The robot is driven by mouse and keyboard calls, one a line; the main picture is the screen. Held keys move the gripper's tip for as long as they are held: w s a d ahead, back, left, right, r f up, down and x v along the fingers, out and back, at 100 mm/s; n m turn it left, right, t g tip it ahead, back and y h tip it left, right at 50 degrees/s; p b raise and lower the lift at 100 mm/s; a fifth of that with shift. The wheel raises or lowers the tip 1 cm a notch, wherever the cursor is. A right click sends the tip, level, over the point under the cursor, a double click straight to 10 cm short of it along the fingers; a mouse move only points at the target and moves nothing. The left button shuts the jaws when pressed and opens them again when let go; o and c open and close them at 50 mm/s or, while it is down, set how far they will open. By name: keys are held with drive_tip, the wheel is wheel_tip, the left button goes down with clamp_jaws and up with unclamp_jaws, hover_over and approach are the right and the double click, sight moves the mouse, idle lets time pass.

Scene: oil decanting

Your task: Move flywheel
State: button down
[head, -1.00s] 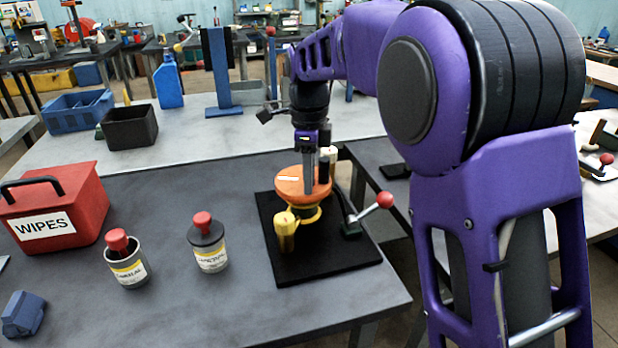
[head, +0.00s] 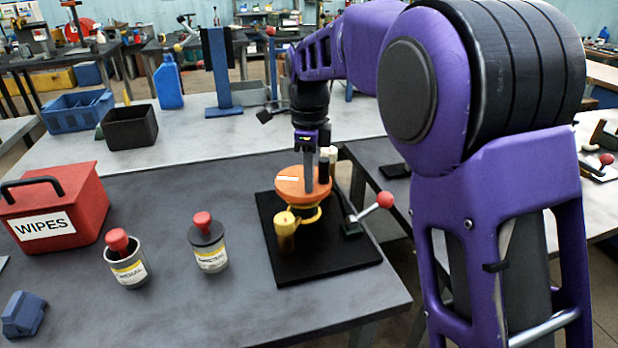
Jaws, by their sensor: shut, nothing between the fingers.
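The flywheel seems to be the orange disc (head: 292,184) with a white mark on top. It sits on a yellow base on a black mat (head: 335,259) near the right end of the dark table. My gripper (head: 309,187) points straight down at the disc's right part, its fingers together and empty. The fingertips overlap the disc in the picture; I cannot tell whether they touch it. A lever with a red ball knob (head: 385,200) stands to the right of the disc. A yellow cylinder (head: 286,231) stands in front of it.
Two labelled cans with red tops, a left can (head: 127,262) and a right can (head: 208,243), stand left of the mat. A red WIPES box (head: 55,205) and a blue block (head: 23,314) are further left. The table's front middle is clear.

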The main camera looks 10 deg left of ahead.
idle(0.3)
drive_tip(key=c, duration=0.6)
unclamp_jaws()
drive_tip(key=shift+c, duration=0.2)
drive_tip(key=shift+r, duration=0.1)
wheel_tip(320, 180, up, 17)
drive_tip(key=p, duration=0.4)
drive_tip(key=shift+r+p, duration=0.15)
drive_tip(key=shift+p, duration=0.2)
